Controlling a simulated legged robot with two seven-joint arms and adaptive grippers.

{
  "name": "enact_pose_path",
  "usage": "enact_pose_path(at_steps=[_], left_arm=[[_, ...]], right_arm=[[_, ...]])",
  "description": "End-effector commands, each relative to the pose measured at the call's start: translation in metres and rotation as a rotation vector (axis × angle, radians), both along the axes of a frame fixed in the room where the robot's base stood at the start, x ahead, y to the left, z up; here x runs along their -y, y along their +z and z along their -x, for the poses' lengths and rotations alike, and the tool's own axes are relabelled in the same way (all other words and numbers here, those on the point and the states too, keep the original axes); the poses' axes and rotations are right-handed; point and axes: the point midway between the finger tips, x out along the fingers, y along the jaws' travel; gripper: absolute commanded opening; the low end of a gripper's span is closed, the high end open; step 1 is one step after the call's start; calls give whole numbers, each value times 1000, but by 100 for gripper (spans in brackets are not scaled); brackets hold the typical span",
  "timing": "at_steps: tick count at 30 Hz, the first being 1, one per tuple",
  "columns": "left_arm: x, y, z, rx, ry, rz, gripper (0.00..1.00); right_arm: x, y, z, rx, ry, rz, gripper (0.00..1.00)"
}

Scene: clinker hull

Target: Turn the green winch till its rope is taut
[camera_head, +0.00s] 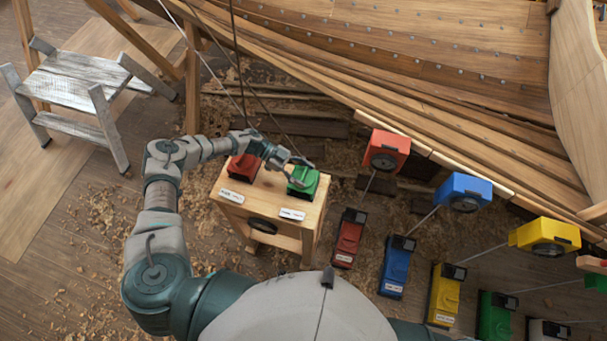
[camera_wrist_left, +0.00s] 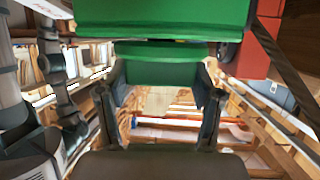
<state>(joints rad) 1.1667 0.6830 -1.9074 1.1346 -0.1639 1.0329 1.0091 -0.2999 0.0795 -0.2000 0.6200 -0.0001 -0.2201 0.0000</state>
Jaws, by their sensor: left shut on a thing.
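The green winch (camera_head: 304,183) sits at the right of the wooden stand's top (camera_head: 262,201), with a white label in front of it. My left gripper (camera_head: 297,166) is at its upper side, shut on a green part of it. In the left wrist view the two fingers flank a green piece (camera_wrist_left: 160,72) below a larger green body (camera_wrist_left: 165,18). A thin dark rope (camera_head: 272,117) slants from above down towards the green winch; it looks straight, but its lower end is partly hidden by my gripper. My right gripper is not in view.
A red winch (camera_head: 243,168) stands left of the green one, partly behind my arm. Right of the stand are several coloured floor units and orange (camera_head: 387,148), blue (camera_head: 463,190) and yellow (camera_head: 545,236) blocks. The wooden hull (camera_head: 430,75) rises behind; a step stool (camera_head: 72,85) stands far left.

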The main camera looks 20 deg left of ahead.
Motion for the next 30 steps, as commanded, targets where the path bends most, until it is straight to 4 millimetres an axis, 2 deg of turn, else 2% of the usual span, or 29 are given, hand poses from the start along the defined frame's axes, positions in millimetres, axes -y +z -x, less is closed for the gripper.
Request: enact_pose_path(at_steps=[14,15,18,30], left_arm=[[0,2,-2,6,-12,1,31],[0,2,-2,6,-12,2,68],[0,1,-2,5,-12,2,92],[0,6,-1,4,-14,1,92]], right_arm=[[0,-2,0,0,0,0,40],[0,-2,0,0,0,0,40],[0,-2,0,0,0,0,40],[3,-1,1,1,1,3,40]])
